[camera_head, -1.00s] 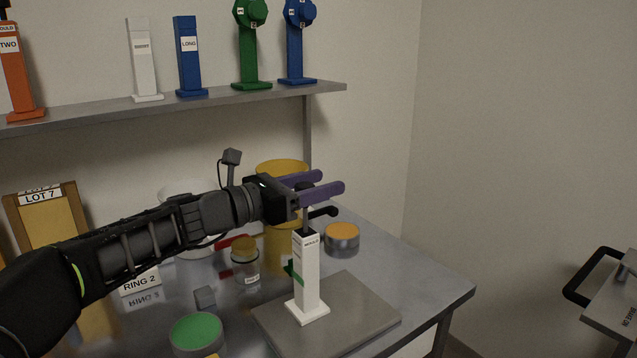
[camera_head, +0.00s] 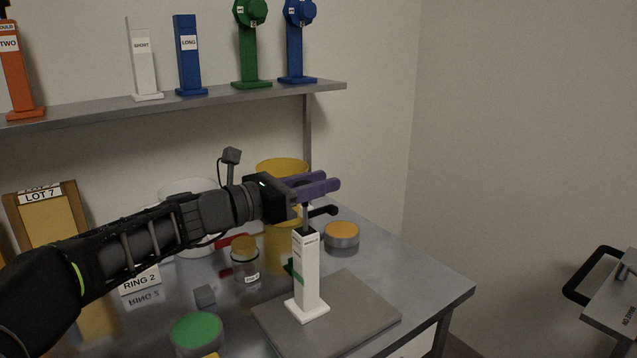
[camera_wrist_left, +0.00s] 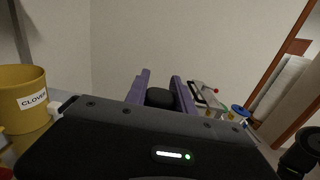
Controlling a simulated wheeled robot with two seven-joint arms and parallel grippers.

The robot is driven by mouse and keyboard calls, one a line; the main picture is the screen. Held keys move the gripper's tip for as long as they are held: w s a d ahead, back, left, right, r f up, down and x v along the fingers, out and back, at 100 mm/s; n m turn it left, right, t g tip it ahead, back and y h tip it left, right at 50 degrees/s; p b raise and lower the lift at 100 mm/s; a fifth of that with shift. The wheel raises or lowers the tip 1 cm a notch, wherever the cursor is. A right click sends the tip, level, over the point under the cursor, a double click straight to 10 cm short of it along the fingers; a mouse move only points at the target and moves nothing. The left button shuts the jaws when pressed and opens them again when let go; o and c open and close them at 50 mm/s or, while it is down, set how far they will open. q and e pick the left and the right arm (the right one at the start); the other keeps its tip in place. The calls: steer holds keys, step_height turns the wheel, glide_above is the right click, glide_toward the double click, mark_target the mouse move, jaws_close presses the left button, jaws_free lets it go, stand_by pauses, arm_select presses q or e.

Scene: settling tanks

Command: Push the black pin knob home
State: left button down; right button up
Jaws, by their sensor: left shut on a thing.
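A white post (camera_head: 308,275) with a green mark stands upright on a grey plate (camera_head: 360,315) on the bench. A thin dark pin (camera_head: 305,217) rises out of its top. My left gripper (camera_head: 318,187) has purple fingers and is shut on the black pin knob (camera_wrist_left: 160,98) above the post. In the head view the fingers mostly hide the knob. In the left wrist view it shows as a dark rounded top between the two fingers. A length of pin shows between the fingers and the post top. My right gripper is not in view.
A glass jar (camera_head: 245,268), an orange-topped tin (camera_head: 342,235), a green-topped tin (camera_head: 196,333) and a yellow bucket (camera_wrist_left: 22,97) stand around the post. A shelf (camera_head: 180,105) with several coloured posts is behind. The bench right of the plate is clear.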

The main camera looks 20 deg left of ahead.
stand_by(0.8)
arm_select(q)
step_height(320, 180, down, 6)
steer(key=b, duration=0.4)
steer(key=shift+r, duration=0.2)
steer(key=shift+f, duration=0.1)
steer(key=c, duration=1.4)
jaws_free()
steer(key=o, duration=0.3)
steer(key=shift+o, duration=0.2)
steer(key=shift+a+r, duration=0.1)
steer(key=shift+r, duration=0.1)
